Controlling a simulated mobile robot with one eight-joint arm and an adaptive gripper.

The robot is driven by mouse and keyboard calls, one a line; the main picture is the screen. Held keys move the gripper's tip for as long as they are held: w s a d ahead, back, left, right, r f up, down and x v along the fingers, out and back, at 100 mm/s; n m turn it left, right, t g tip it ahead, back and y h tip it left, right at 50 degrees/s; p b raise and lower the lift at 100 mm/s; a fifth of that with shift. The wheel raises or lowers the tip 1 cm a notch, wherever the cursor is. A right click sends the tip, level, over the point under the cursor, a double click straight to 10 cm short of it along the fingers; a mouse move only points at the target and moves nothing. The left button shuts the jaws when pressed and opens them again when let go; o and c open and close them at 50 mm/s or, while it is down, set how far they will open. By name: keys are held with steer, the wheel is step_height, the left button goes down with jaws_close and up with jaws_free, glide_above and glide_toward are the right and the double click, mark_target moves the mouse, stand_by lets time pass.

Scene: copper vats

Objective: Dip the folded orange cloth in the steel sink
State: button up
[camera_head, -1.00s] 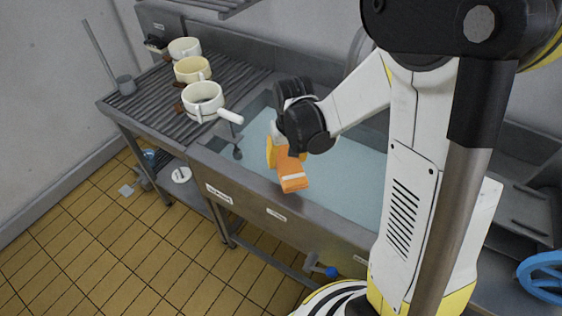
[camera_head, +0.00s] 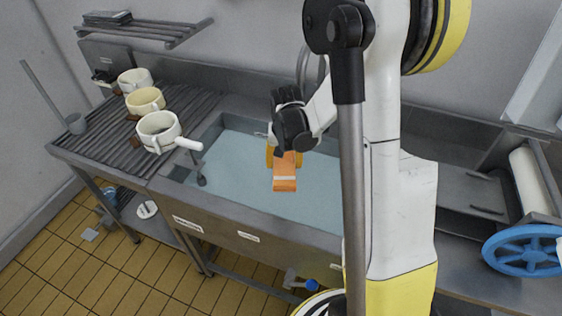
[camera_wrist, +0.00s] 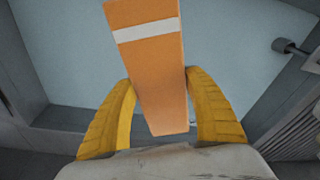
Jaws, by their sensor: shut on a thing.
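The folded orange cloth (camera_head: 285,172) has a pale stripe near its outer end. My gripper (camera_head: 283,157) is shut on it and holds it over the steel sink (camera_head: 215,128), which is filled with pale blue water (camera_head: 240,170). In the wrist view the cloth (camera_wrist: 152,60) stands out between the two yellow fingers (camera_wrist: 160,110), with the water behind it. I cannot tell whether its end touches the water. Part of the sink's right side is hidden behind my arm.
A ribbed drainboard (camera_head: 110,130) left of the sink carries three cream pots (camera_head: 158,130). A blue wheel (camera_head: 527,250) and a white roll (camera_head: 530,182) are at the right. A wire shelf (camera_head: 150,30) hangs above.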

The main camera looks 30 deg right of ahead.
step_height(320, 180, down, 16)
steer(key=b, duration=1.1)
steer(key=shift+f, duration=0.25)
steer(key=shift+s+d, duration=0.35)
steer(key=shift+s, duration=0.1)
step_height(320, 180, up, 18)
steer(key=p, duration=1.2)
steer(key=shift+f, duration=0.1)
stand_by(0.7)
